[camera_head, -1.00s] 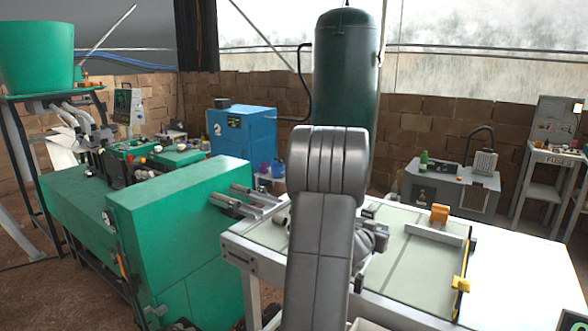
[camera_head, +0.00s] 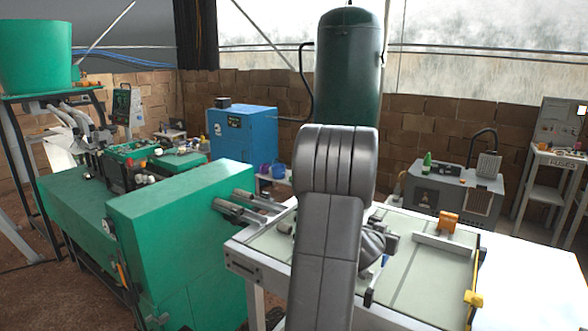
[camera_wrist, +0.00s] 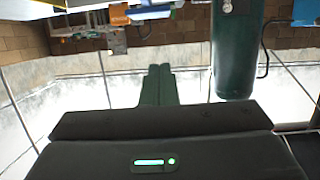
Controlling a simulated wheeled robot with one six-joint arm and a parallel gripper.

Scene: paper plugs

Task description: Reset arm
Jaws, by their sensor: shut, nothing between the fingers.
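My gripper (camera_wrist: 159,70) shows in the wrist view with its two dark green fingers together and nothing between them. In that view the surroundings appear upside down, and the fingers stand against the pale upper wall, apart from any object. In the head view my grey arm rises in front of the worktable (camera_head: 408,262), and it hides most of my wrist and gripper.
A green machine (camera_head: 180,225) stands at left, with metal rods reaching towards the worktable. An orange block (camera_head: 449,220) and a yellow clamp (camera_head: 473,298) sit on the table. A dark green tank (camera_head: 348,70), a blue cabinet (camera_head: 242,138) and a grey cabinet (camera_head: 453,196) stand behind.

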